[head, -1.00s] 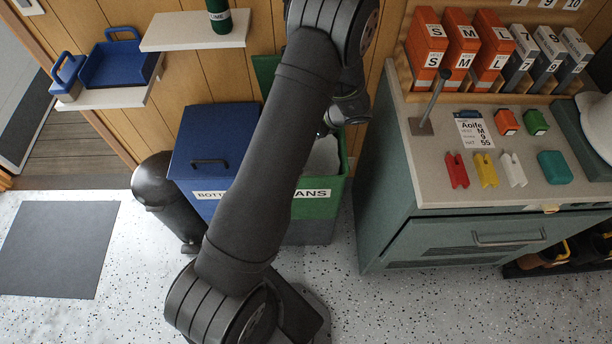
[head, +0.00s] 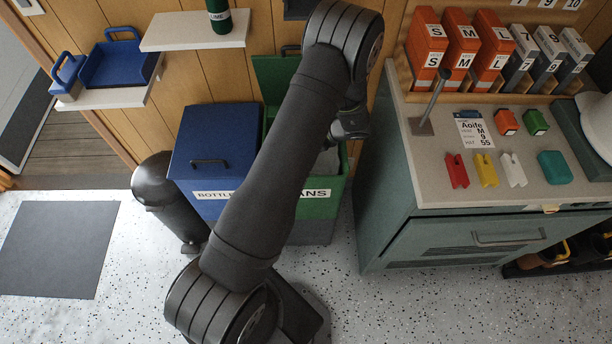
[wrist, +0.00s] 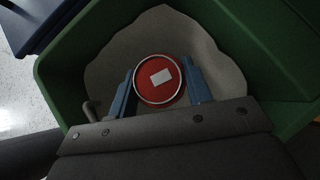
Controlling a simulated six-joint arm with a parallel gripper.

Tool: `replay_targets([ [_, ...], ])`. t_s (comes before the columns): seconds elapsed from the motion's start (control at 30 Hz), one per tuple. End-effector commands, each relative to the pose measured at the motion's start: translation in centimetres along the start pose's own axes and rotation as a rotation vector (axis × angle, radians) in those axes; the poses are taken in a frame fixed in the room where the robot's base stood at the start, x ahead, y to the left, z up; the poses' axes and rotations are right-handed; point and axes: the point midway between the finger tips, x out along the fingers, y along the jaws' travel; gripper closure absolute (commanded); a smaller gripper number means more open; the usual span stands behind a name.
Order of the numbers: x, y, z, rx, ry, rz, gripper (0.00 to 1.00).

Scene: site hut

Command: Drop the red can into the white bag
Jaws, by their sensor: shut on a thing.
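The white bag (wrist: 110,65) looks grey in the shade and lines the green bin (wrist: 60,75) around and below the can. The can's height above the bag floor is hard to tell. In the head view, a piece of the bag (head: 326,164) shows in the bin marked "ANS"; my arm hides the can and fingers.
A blue lidded bin (head: 213,150) stands left of the green bin. The green-grey cabinet (head: 385,205) stands close on the right. A raised green lid (head: 275,80) is behind the opening. A dark cylinder (head: 165,195) stands on the floor at left.

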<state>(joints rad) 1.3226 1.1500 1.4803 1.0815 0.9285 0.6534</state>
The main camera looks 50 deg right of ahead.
Motion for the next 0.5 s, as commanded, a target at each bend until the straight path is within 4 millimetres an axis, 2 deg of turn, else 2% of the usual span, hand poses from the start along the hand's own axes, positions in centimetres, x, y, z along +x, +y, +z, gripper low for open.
replay_targets([
  [0.03, -0.01, 0.00, 0.01, 0.000, 0.000, 0.000, 0.53],
  [0.13, -0.01, 0.01, 0.01, 0.000, 0.000, 0.000, 0.33],
  [0.17, -0.01, 0.01, 0.01, 0.000, 0.000, 0.000, 0.29],
  [0.5, -0.36, -0.02, 0.01, 0.000, 0.000, -0.001, 0.29],
])
